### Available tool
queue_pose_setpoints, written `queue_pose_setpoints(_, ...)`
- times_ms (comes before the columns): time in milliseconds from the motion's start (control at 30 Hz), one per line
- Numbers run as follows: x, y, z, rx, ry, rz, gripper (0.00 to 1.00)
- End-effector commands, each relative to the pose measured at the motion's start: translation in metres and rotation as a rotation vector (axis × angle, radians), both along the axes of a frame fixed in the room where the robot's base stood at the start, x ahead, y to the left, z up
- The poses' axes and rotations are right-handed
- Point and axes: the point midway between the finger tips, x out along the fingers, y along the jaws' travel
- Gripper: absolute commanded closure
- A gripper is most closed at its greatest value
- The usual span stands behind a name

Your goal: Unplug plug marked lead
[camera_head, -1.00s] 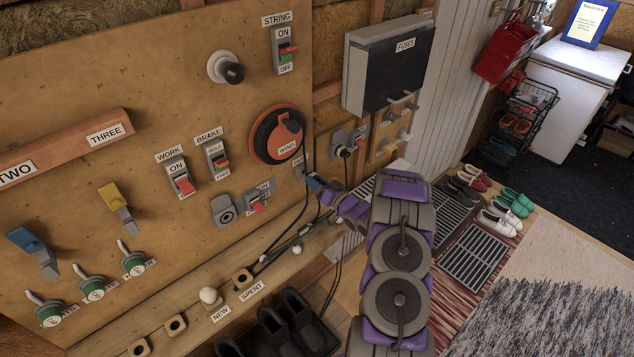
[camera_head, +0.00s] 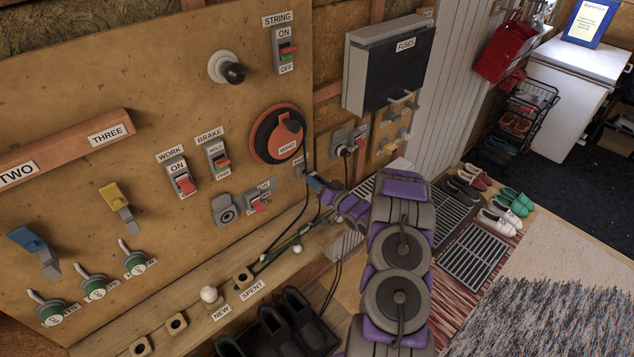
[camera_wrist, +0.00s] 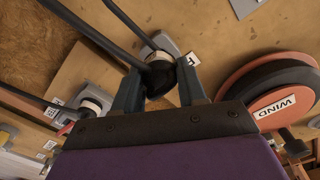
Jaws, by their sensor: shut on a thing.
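In the wrist view, my gripper (camera_wrist: 160,92) is shut on a black plug (camera_wrist: 158,79) with a thick black cable running from it. The plug is at a grey socket (camera_wrist: 160,46) on the wooden board; I cannot tell how far it is seated. A label beside it is partly hidden, so its word is unreadable. In the head view, my gripper (camera_head: 316,184) is at the board just below the red and black WIND dial, and my arm hides most of the plug.
The WIND dial (camera_wrist: 282,98) is close on the right of my gripper in the wrist view. Another plugged socket (camera_wrist: 92,107) is to the left. In the head view, the fuse box (camera_head: 388,62) hangs above, and cables trail over the wooden ledge (camera_head: 190,300) below.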

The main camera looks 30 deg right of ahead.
Motion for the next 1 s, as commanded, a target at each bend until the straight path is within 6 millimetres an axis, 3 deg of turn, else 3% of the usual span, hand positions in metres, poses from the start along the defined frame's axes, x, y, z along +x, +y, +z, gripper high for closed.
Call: queue_pose_setpoints(1000,0.02,0.002,0.001,-0.001,-0.001,-0.001,0.96)
